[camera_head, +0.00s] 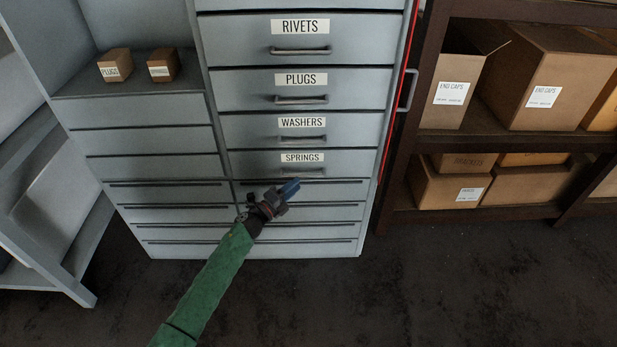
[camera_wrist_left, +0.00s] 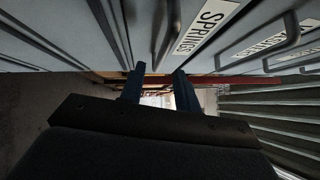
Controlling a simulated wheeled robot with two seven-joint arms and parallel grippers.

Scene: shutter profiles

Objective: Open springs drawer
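The springs drawer (camera_head: 250,164) is a grey drawer front with a white SPRINGS label (camera_head: 302,157), and it looks closed, flush with the cabinet. Its bar handle (camera_head: 302,172) sits just below the label. My left gripper (camera_head: 290,188) is just below and slightly left of that handle, in front of the cabinet. In the left wrist view the blue fingers (camera_wrist_left: 159,78) are apart with nothing between them. The SPRINGS label (camera_wrist_left: 207,25) and a handle (camera_wrist_left: 167,35) show above the fingertips there. My right gripper is not in view.
Above are closed drawers labelled WASHERS (camera_head: 302,122), PLUGS (camera_head: 300,79) and RIVETS (camera_head: 299,26). Two small boxes (camera_head: 116,66) sit on the ledge at left. A dark shelf with cardboard boxes (camera_head: 562,75) stands at right. The dark floor (camera_head: 420,300) in front is clear.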

